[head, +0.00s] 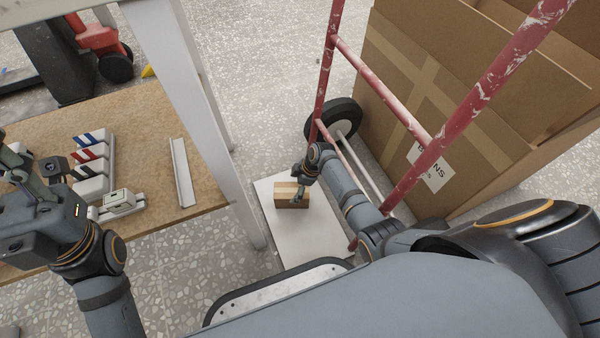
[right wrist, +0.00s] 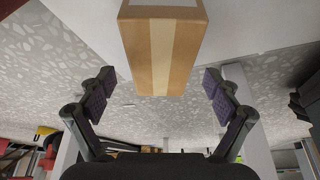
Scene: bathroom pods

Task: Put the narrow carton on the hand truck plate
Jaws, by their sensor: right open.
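The narrow carton (head: 287,199), a small brown box with a paler tape band, rests on the white hand truck plate (head: 292,240), towards its far half. My right gripper (head: 301,185) is right at the carton in the head view and hides part of its right side. In the right wrist view the carton (right wrist: 165,50) stands ahead between the two spread fingers (right wrist: 158,82), with gaps on both sides. The right gripper is open and holds nothing. My left gripper (head: 30,172) is at the left edge over the workbench; its fingers are unclear.
The red hand truck frame (head: 376,87) and a wheel (head: 335,118) stand just right of the plate. Large cardboard boxes (head: 470,80) stand behind the frame. A white table leg (head: 228,170) is close left of the plate. The wooden workbench (head: 140,125) holds several small parts.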

